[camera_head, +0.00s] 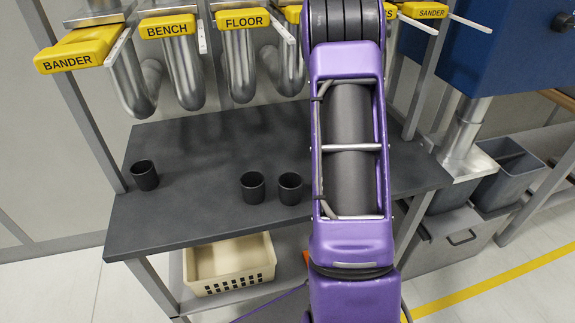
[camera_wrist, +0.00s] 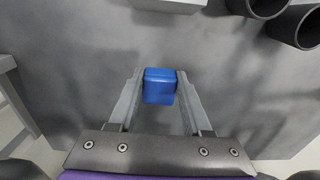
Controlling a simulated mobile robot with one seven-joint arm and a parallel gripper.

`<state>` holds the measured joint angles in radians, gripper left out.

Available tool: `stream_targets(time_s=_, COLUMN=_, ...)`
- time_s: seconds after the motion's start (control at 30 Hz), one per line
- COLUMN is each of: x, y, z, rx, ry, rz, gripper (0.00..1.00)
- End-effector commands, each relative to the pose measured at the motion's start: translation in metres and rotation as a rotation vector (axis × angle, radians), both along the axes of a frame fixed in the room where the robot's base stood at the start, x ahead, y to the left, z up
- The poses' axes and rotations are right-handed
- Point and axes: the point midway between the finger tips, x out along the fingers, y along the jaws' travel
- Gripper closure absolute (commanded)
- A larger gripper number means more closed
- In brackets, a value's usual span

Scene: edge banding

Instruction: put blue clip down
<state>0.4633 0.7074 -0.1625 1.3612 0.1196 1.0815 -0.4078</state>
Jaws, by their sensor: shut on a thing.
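The blue clip (camera_wrist: 159,86) is a small blue block between my gripper's fingertips in the wrist view. My gripper (camera_wrist: 159,90) is shut on it, with a finger on each side. Beneath the clip in that view is a dark grey surface (camera_wrist: 80,60). I cannot tell whether the clip touches it. In the head view my purple arm hides the gripper and the clip. The dark grey bench top (camera_head: 200,207) shows to the left of the arm there.
Three black cups stand on the bench: one at the left (camera_head: 145,175), two near the middle (camera_head: 252,187) and (camera_head: 290,188). Metal pipes with yellow labelled handles (camera_head: 168,26) hang above the back. A cream basket (camera_head: 230,268) sits below. The bench's left middle is clear.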

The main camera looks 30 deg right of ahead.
Motion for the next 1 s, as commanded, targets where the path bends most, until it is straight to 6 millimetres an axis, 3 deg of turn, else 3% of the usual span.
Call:
stream_targets(time_s=0.23, x=-0.001, y=0.001, z=-0.046, rx=0.002, ry=0.005, rz=0.000, gripper=1.00)
stream_targets(time_s=0.7, x=-0.001, y=0.000, z=-0.097, rx=0.002, ry=0.003, rz=0.000, gripper=1.00)
stream_targets(time_s=1.0, x=0.000, y=0.000, z=-0.099, rx=0.000, ry=0.001, rz=0.000, gripper=1.00)
